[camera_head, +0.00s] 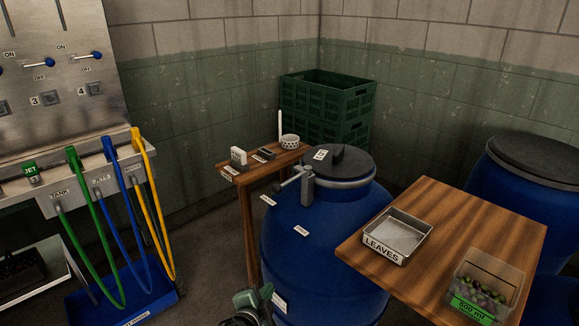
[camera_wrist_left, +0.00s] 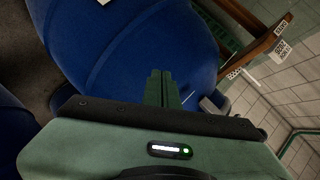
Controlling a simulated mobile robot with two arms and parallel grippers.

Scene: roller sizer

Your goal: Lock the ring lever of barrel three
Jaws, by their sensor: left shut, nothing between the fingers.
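A blue barrel (camera_head: 330,225) stands at the middle in the head view, with a dark lid (camera_head: 352,166) and a grey metal ring (camera_head: 365,184). A grey lever (camera_head: 307,187) is at the ring's front left, with a short arm sticking out left; I cannot tell whether it is latched. The barrel's number is not readable. My left gripper (camera_head: 266,292) is low in front of the barrel, below and apart from the lever. In the left wrist view its green fingers (camera_wrist_left: 161,88) are together and empty, in front of the blue barrel wall (camera_wrist_left: 125,50). My right gripper is not in view.
A wooden table (camera_head: 445,215) with a LEAVES tray (camera_head: 370,249) and a fruit box (camera_head: 510,275) stands right of the barrel. A small wooden shelf (camera_head: 245,178) and green crates (camera_head: 325,105) are behind. Another barrel (camera_head: 505,190) is right; a hose panel (camera_head: 70,90) is left.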

